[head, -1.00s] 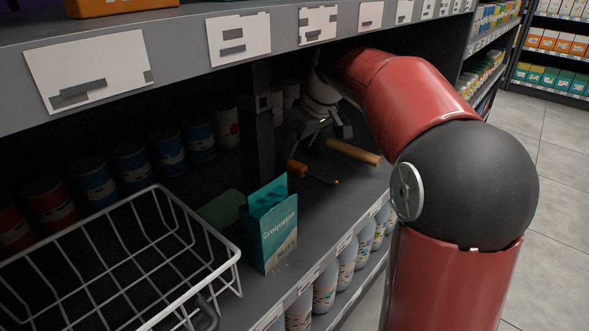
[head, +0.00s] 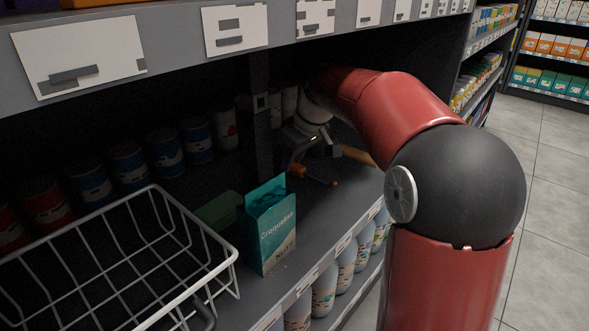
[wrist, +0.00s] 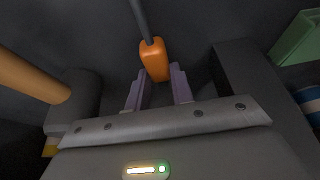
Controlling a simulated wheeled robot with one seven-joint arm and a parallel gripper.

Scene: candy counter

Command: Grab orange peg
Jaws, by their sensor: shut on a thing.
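The orange peg (head: 298,171) is on the dark shelf, with a thin dark shaft running right to a small orange tip. In the wrist view its blocky orange end (wrist: 154,60) sits between the fingertips, and the shaft runs away to the top edge. My gripper (head: 299,163) reaches down into the shelf from the right and is shut on this orange end. In the wrist view both fingers (wrist: 158,84) stand on either side of it. I cannot tell whether the peg is off the shelf surface.
A tan wooden cylinder (head: 357,155) lies right beside my gripper. A teal carton (head: 268,228) stands to the left at the front, with a green item (head: 216,210) behind it. A white wire basket (head: 228,262) is at left. A dark post (head: 258,120) rises behind.

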